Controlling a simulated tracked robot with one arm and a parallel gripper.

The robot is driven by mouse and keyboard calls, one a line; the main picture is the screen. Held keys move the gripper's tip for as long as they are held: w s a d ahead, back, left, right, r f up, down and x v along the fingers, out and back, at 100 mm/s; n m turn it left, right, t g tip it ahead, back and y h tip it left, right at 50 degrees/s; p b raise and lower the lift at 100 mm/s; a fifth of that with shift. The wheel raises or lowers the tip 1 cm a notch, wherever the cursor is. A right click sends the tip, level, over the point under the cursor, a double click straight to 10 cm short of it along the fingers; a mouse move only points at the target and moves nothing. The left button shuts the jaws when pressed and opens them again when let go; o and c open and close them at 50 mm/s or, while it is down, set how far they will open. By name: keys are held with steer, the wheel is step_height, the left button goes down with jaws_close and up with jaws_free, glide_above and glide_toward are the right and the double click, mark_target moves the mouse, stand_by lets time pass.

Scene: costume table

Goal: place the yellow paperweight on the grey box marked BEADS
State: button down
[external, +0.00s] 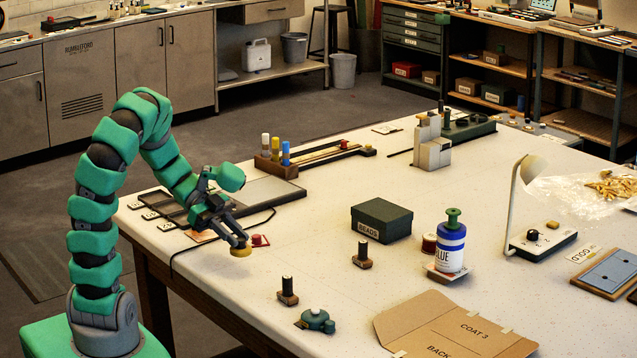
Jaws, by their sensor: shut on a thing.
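My gripper (240,243) reaches over the left part of the table and points down. It is shut on the yellow paperweight (241,252), a small round piece at the fingertips. I cannot tell whether the paperweight touches the tabletop. The box marked BEADS (382,219) looks dark green rather than grey. It stands closed, with a flat lid, near the middle of the table, to the right of my gripper and apart from it. Nothing lies on its lid.
A small red thing (260,240) is close beside my gripper. Dark spools on wooden bases (363,256) (288,292) and a teal tape dispenser (317,321) stand in front of the box. A glue bottle (451,245) is to its right. Bare tabletop lies between gripper and box.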

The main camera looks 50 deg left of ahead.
steer(key=w+d+r+n+t+y+p, duration=0.2)
steer(key=w+r+n+t, duration=0.2)
steer(key=w, duration=0.6)
steer(key=w+d+r+n+t+y+p, duration=0.2)
steer(key=w+r+n+t, duration=0.15)
steer(key=w, duration=0.75)
steer(key=n+t+y+p, duration=0.2)
steer(key=n+y+p, duration=0.1)
steer(key=n+y, duration=0.2)
glide_above(375, 211)
step_height(375, 211, down, 2)
steer(key=shift+f, duration=0.2)
steer(key=shift+w+f+t+b, duration=0.1)
steer(key=shift+f+t+b, duration=0.3)
steer(key=shift+f, duration=1.4)
steer(key=c, duration=1.2)
jaws_free()
